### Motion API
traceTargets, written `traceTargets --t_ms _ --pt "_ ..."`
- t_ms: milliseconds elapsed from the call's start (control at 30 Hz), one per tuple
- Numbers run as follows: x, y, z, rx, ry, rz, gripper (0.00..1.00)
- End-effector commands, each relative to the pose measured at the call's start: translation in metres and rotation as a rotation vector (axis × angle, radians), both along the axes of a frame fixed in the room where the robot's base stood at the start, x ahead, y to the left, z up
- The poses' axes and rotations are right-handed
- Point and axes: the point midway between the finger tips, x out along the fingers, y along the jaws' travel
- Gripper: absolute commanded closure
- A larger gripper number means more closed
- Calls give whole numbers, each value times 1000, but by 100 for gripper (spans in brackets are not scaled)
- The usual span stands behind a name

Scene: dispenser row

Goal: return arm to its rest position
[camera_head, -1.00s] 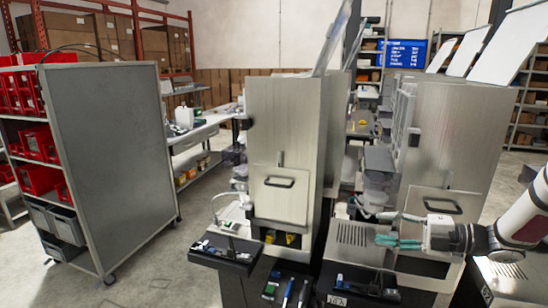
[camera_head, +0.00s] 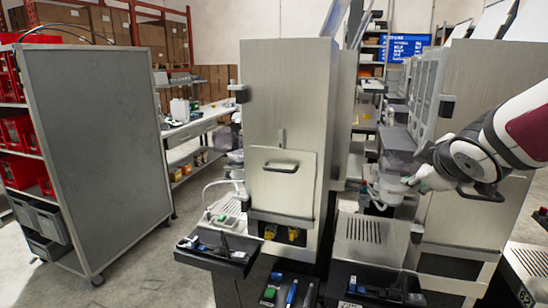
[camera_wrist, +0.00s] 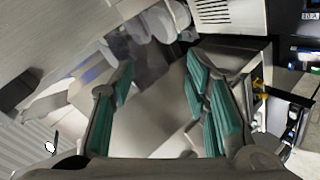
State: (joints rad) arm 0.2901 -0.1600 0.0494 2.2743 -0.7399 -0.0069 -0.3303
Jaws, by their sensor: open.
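My gripper (camera_wrist: 160,105) shows in the wrist view with its two green-padded fingers spread apart and nothing between them. In the head view my gripper (camera_head: 412,182) is small and partly hidden by my own wrist, in front of the right dispenser cabinet (camera_head: 482,95). It is to the right of the middle dispenser cabinet (camera_head: 285,100), which has a closed front door (camera_head: 282,190) with a black handle. I cannot tell its exact distance from the right cabinet.
A grey shelf cart (camera_head: 105,150) with red bins (camera_head: 22,172) stands at the left. Black trays (camera_head: 218,252) with small items jut out below the middle cabinet, and another tray (camera_head: 375,285) lies right of it. Open floor (camera_head: 140,265) lies between cart and cabinets. A workbench (camera_head: 195,128) stands behind.

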Motion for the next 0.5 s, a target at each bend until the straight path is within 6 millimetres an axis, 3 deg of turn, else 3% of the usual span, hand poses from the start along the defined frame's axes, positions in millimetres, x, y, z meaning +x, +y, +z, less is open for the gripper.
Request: traceTargets --t_ms 167,400,500 --pt "-68 19 -36 234 98 -265 57" --pt "-173 71 -103 573 314 -518 57" --pt "-207 92 -123 668 401 -571 57"
